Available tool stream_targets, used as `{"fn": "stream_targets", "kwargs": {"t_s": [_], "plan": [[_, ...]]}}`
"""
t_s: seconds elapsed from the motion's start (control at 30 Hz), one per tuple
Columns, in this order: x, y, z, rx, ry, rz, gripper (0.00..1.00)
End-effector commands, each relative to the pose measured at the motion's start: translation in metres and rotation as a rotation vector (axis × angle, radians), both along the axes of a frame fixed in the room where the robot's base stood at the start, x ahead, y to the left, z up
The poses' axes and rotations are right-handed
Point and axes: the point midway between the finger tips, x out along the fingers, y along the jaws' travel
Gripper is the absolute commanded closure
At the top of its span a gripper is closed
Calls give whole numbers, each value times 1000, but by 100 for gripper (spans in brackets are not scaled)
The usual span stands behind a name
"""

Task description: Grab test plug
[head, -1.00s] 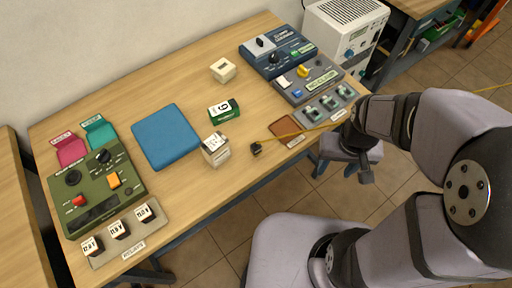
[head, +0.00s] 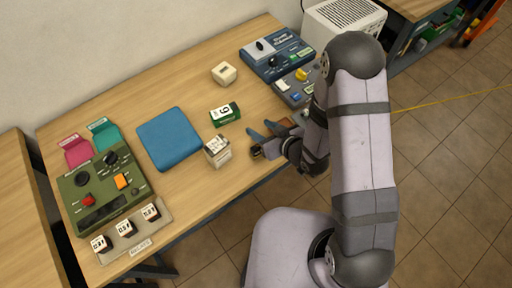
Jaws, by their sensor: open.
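The test plug (head: 256,151) is a small dark plug near the front edge of the wooden table. It is partly hidden by my gripper (head: 262,140). My gripper is low at the table's front edge, its blue-grey fingers apart and pointing left, right at the plug. I cannot tell whether the plug lies between the fingers or touches them. A yellow cable (head: 450,101) shows right of my arm; its run to the plug is hidden.
A white block (head: 217,151) stands close left of my gripper. A green-and-white box (head: 225,114) and a cream block (head: 224,73) stand behind. A blue mat (head: 169,138), a green panel (head: 100,190) and a blue instrument (head: 277,55) are on the table. Bare wood lies between them.

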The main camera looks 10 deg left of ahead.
Motion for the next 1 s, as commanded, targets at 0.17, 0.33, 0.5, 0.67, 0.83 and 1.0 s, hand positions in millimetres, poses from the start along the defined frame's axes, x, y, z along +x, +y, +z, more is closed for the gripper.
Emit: {"fn": "stream_targets", "kwargs": {"t_s": [0.17,0.33,0.5,0.67,0.83,1.0], "plan": [[-29,18,3,99,-50,40,55],[-55,14,3,121,-100,33,55],[-77,0,1,86,-148,14,55],[-91,-12,0,48,-182,1,55],[-96,-17,0,30,-199,-4,55],[-93,-15,-2,28,-203,-3,55]]}}
